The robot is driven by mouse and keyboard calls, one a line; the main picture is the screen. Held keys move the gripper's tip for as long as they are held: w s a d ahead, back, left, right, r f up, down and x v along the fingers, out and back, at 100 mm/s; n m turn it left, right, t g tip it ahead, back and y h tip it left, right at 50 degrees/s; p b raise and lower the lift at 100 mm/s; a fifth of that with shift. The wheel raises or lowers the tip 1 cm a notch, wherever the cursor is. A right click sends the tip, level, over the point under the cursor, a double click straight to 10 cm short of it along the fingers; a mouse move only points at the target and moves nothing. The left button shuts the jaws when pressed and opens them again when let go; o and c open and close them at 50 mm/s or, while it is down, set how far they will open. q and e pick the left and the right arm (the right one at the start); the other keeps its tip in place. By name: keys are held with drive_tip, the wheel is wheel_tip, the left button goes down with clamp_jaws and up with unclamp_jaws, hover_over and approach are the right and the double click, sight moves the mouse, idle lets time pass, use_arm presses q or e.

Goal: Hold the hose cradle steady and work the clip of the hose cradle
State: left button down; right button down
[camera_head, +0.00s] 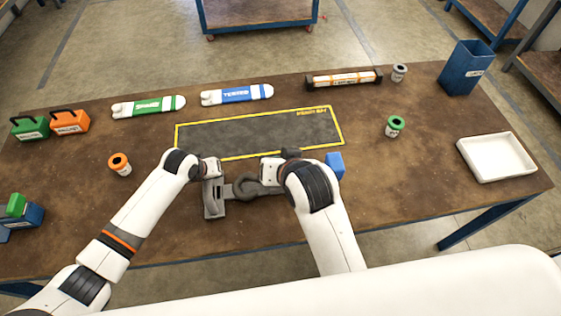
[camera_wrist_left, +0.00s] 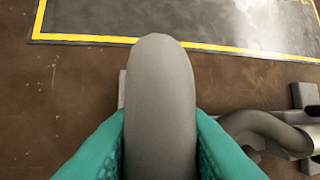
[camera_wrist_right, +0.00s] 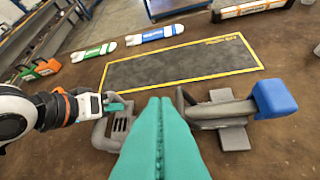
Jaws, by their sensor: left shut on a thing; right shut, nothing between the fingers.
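The grey hose cradle (camera_head: 214,204) lies on the brown table, front of the yellow-edged mat. In the left wrist view, the teal fingers of my left gripper (camera_wrist_left: 160,135) are shut on a rounded grey bar (camera_wrist_left: 160,90) at the cradle's left end. My right gripper (camera_wrist_right: 160,105) has its teal fingers together, empty, over the cradle's middle; whether they touch it I cannot tell. A grey lever with a blue end (camera_wrist_right: 275,98) lies to the right of those fingers; the blue end also shows in the head view (camera_head: 335,165). My right wrist hides part of the cradle in the head view.
The dark mat (camera_head: 258,132) behind is bare. Green (camera_head: 149,106) and blue (camera_head: 237,94) labelled pieces lie behind it. An orange-topped cup (camera_head: 120,165) stands left, a green-topped cup (camera_head: 395,127) right. A white tray (camera_head: 497,158) sits far right.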

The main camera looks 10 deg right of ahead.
drive_tip(key=w+d+f+n+g+y, duration=0.1)
drive_tip(key=w+d+f+n+g, duration=0.1)
drive_tip(key=w+f+g, duration=0.25)
drive_tip(key=w+d+r+g, duration=0.3)
drive_tip(key=d+g, duration=0.2)
drive_tip(key=d, duration=0.3)
drive_tip(key=shift+m+y, duration=0.3)
drive_tip(key=shift+m, duration=0.1)
drive_tip(key=x, duration=0.8)
drive_tip(key=shift+w+f, duration=0.1)
drive_tip(key=shift+f, duration=0.2)
drive_tip(key=a, duration=0.1)
drive_tip(key=a+f, duration=0.1)
drive_tip(key=a, duration=0.1)
drive_tip(key=shift+w+a+t, duration=0.1)
drive_tip(key=shift+t, duration=0.15)
drive_tip(key=shift+a, duration=0.5)
